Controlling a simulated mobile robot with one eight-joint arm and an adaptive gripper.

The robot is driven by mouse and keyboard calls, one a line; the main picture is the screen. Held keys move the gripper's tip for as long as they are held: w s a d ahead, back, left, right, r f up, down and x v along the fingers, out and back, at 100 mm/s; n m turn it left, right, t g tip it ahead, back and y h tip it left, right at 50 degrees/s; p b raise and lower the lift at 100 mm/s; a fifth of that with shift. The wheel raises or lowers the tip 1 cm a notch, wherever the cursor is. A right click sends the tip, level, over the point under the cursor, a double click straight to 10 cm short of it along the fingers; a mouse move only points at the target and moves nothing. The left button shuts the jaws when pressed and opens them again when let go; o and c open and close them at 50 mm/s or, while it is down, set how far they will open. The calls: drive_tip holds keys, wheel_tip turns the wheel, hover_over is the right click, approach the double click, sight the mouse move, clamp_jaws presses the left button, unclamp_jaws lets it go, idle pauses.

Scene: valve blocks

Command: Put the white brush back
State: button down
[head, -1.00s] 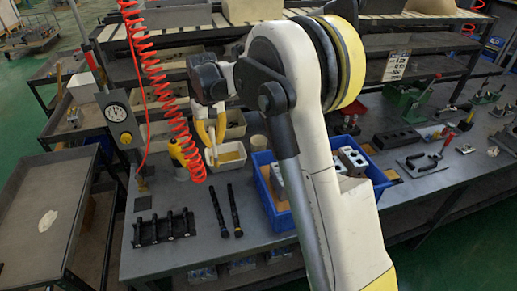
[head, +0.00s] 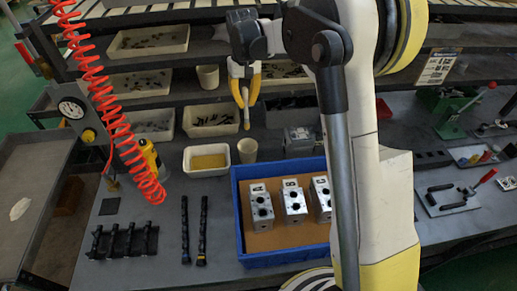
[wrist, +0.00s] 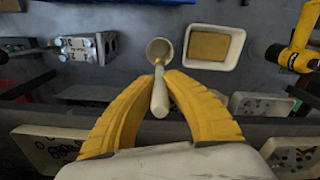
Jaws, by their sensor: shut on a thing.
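My gripper (head: 245,82) has yellow fingers shut on the white brush (head: 245,112), which hangs down between them above the bench. In the wrist view the brush (wrist: 160,92) points toward a cream cup (wrist: 159,50), overlapping the cup's near rim. In the head view the cup (head: 247,150) stands on the bench below the brush, with a gap between them.
A white tray with a yellow pad (head: 207,160) stands left of the cup. A blue crate (head: 240,215) with valve blocks is to its right and nearer. A yellow bottle (head: 149,157), a black rack (head: 123,242) and a red coiled hose (head: 105,110) are left.

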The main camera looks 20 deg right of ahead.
sight(246, 123)
drive_tip(key=f+b, duration=0.1)
drive_tip(key=f, duration=0.1)
drive_tip(key=f+b, duration=0.1)
drive_tip(key=f, duration=0.1)
drive_tip(key=f+b, duration=0.1)
drive_tip(key=f, duration=0.1)
drive_tip(key=shift+s+a, duration=0.15)
drive_tip(key=shift+a, duration=0.1)
wheel_tip(246, 123, down, 11)
drive_tip(key=b, duration=0.3)
drive_tip(key=shift+d, duration=0.2)
drive_tip(key=shift+f+b, duration=0.1)
drive_tip(key=shift+b, duration=0.2)
drive_tip(key=c, duration=1.9)
unclamp_jaws()
drive_tip(key=shift+f, duration=0.1)
drive_tip(key=shift+c, duration=0.2)
drive_tip(key=o, duration=0.4)
